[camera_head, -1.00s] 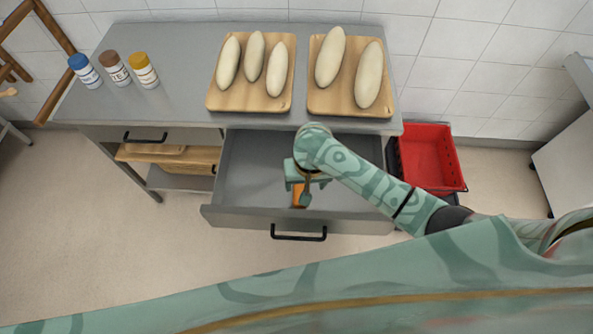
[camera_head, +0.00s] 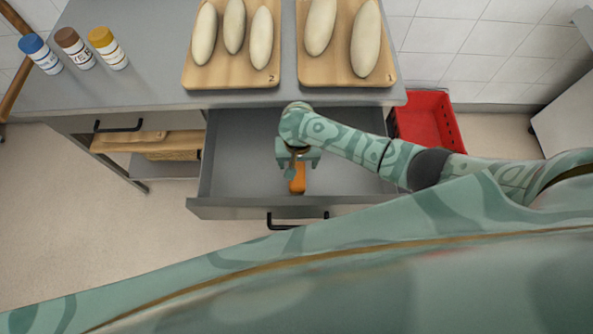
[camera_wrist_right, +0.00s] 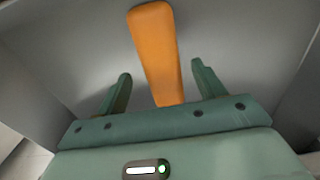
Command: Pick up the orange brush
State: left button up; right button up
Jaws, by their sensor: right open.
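The orange brush (camera_head: 297,180) lies in the open grey drawer (camera_head: 235,178), partly hidden under my right gripper (camera_head: 297,170). In the right wrist view the orange part of the brush (camera_wrist_right: 157,50) runs away from the gripper, and its near end passes between the two fingers. My right gripper (camera_wrist_right: 160,88) is open, with one finger on each side of the brush and a gap on both sides. I cannot tell how high the fingertips are above the drawer floor. My left gripper is not in view.
The counter (camera_head: 150,75) above the drawer holds two wooden boards (camera_head: 232,78) (camera_head: 345,75) with dough loaves, and several jars (camera_head: 107,47). A red crate (camera_head: 428,122) stands right of the drawer. The drawer's left part is clear.

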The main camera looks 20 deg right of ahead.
aim_at(297, 166)
notch_tip(297, 166, down, 5)
jog(key=b, duration=0.3)
jog(key=shift+a, duration=0.15)
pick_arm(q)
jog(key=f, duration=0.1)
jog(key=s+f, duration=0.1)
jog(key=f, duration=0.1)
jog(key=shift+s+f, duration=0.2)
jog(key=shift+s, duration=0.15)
pick_arm(e)
jog(key=shift+r, duration=0.1)
jog(key=shift+s, duration=0.1)
jog(key=c, duration=1.2)
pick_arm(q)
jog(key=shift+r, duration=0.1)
pick_arm(e)
jog(key=shift+r, duration=0.1)
